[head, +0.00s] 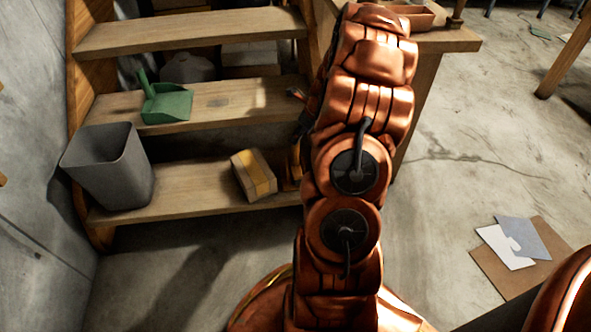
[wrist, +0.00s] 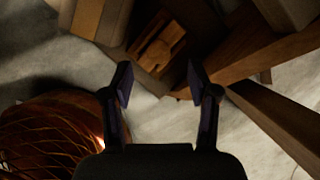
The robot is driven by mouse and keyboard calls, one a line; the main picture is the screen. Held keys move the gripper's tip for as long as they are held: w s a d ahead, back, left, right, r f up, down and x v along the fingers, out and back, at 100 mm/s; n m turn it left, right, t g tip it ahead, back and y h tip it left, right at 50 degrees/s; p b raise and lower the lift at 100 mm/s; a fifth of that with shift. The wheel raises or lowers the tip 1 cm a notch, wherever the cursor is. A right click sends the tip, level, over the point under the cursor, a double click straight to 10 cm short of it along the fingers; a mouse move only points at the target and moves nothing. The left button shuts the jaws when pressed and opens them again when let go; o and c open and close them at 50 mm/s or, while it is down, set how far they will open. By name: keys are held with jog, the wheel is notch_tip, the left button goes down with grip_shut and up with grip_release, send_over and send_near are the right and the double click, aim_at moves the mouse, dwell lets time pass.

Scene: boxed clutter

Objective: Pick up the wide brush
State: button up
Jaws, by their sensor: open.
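A brown wooden piece with a raised handle-like part (wrist: 158,45), which looks like the wide brush, lies in shadow on a shelf in the wrist view. It is just beyond my fingertips, between their lines. My gripper (wrist: 158,82) is open and empty, its two dark fingers apart and not touching it. In the head view my arm hides most of this spot; an orange-brown bit (head: 289,172) shows at the arm's left edge beside a box, and I cannot tell whether it is the brush.
The wooden shelf unit (head: 190,190) holds a grey bin (head: 110,170), a green dustpan (head: 166,104) and a cardboard box (head: 253,175). A wooden upright stands close to the right of my gripper. Cards (head: 513,243) lie on the open concrete floor at right.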

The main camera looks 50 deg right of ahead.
jog(key=b, duration=0.4)
send_over(295, 157)
jog(key=d, duration=0.1)
jog(key=shift+f, duration=2.95)
jog(key=shift+w+r+p, duration=0.1)
jog(key=shift+w+p, duration=0.25)
jog(key=shift+w, duration=0.05)
jog(key=shift+c, duration=0.3)
grip_shut()
